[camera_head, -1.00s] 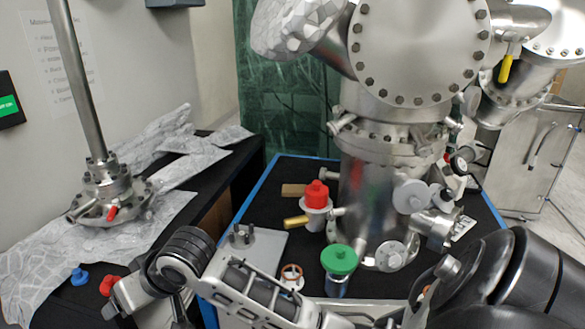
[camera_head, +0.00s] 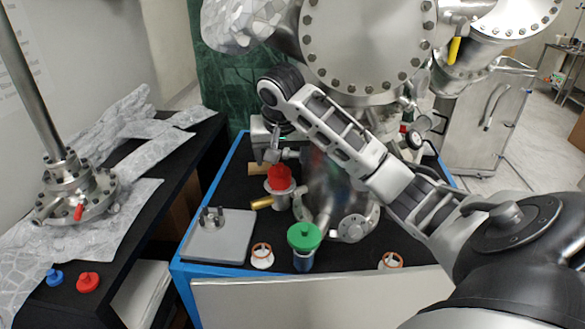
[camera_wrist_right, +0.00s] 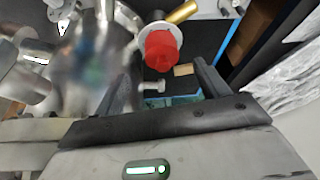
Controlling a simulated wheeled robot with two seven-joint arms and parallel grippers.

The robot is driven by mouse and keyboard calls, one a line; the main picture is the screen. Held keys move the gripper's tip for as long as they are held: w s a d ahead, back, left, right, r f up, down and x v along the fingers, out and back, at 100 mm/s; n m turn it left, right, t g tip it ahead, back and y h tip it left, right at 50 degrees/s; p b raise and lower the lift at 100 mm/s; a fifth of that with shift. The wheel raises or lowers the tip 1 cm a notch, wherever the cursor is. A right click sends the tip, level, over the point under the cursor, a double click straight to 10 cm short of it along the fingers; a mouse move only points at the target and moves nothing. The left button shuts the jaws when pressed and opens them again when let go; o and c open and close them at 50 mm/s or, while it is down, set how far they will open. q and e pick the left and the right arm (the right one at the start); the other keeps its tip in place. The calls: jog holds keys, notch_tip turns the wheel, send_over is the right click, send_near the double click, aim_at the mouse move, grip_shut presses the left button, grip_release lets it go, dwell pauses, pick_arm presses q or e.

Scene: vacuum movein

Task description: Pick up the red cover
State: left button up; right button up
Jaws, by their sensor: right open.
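The red cover (camera_head: 280,178) sits on top of a white upright fitting (camera_head: 279,196) beside the steel chamber. It also shows in the right wrist view (camera_wrist_right: 161,50), ahead of and between the fingers. My right gripper (camera_head: 272,155) is above and slightly behind the red cover, pointing down. Its two fingers are apart in the right wrist view (camera_wrist_right: 162,78), with nothing held between them. My left gripper is not in view.
The steel chamber (camera_head: 365,45) stands close by on the right. A green-topped jar (camera_head: 304,237), a grey plate with posts (camera_head: 218,236) and white rings are in front. Another red cap (camera_head: 88,282) and a blue cap (camera_head: 55,277) lie on the left bench.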

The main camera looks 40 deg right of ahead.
aim_at(280, 166)
jog(key=x, duration=0.3)
jog(key=p+x, duration=0.1)
jog(key=x, duration=0.3)
jog(key=shift+w+d+f, duration=0.1)
jog(key=shift+w+f, duration=0.15)
jog(key=shift+w, duration=0.1)
jog(key=c, duration=1)
